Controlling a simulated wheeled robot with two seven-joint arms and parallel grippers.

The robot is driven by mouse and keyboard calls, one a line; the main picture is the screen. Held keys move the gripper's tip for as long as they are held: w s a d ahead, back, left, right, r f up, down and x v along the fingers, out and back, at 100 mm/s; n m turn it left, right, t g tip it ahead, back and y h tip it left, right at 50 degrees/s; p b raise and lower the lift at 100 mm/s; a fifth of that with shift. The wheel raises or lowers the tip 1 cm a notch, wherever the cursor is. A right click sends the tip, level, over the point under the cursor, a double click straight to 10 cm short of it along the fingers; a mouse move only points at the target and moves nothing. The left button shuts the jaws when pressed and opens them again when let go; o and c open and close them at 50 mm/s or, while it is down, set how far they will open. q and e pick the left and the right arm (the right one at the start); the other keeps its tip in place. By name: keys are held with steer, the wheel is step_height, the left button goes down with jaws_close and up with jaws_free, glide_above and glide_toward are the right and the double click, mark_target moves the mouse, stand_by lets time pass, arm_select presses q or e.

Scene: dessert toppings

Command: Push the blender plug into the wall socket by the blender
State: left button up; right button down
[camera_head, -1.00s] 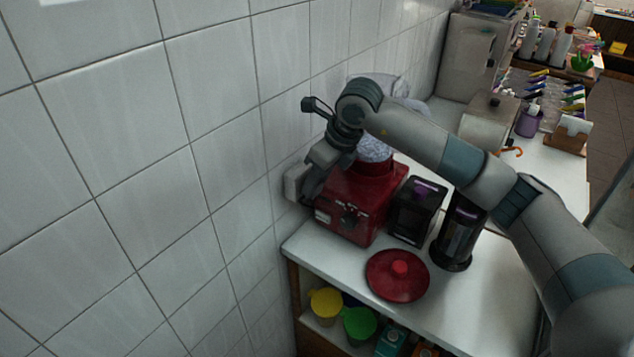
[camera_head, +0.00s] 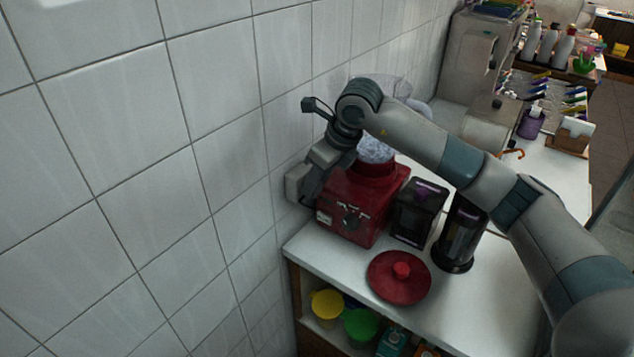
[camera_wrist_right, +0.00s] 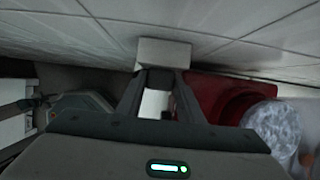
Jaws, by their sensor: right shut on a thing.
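The red blender (camera_head: 350,210) stands on the white counter against the tiled wall; it also shows in the wrist view (camera_wrist_right: 222,92). The pale wall socket box (camera_head: 295,182) is on the wall just left of the blender. In the wrist view the socket box (camera_wrist_right: 163,53) lies straight ahead of the fingertips. My right gripper (camera_head: 308,192) is at the socket, between it and the blender. It is shut on the dark plug (camera_wrist_right: 161,80), which is mostly hidden by the fingers. The plug looks close against the box; I cannot tell how deep it sits. My left gripper is not in view.
A red lid (camera_head: 399,277) lies on the counter (camera_head: 345,266) in front. A black box-shaped container (camera_head: 417,212) and a dark cylinder (camera_head: 461,235) stand right of the blender. Yellow (camera_head: 326,304) and green (camera_head: 361,325) cups sit on the shelf below. My right forearm passes above the blender.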

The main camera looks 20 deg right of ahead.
stand_by(0.3)
steer(key=c, duration=1.2)
jaws_free()
steer(key=shift+a, duration=0.1)
steer(key=shift+o, duration=0.2)
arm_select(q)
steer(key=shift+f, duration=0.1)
arm_select(e)
steer(key=shift+s+r+b, duration=0.1)
steer(key=shift+r+b, duration=0.2)
steer(key=shift+r, duration=0.2)
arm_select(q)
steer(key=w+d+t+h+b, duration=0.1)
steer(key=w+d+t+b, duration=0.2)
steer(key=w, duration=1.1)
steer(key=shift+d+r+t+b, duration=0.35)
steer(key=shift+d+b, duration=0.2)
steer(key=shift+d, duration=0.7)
arm_select(e)
steer(key=v, duration=1.6)
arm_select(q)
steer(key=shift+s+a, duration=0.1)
arm_select(e)
steer(key=shift+s+r, duration=0.1)
steer(key=shift+s, duration=0.05)
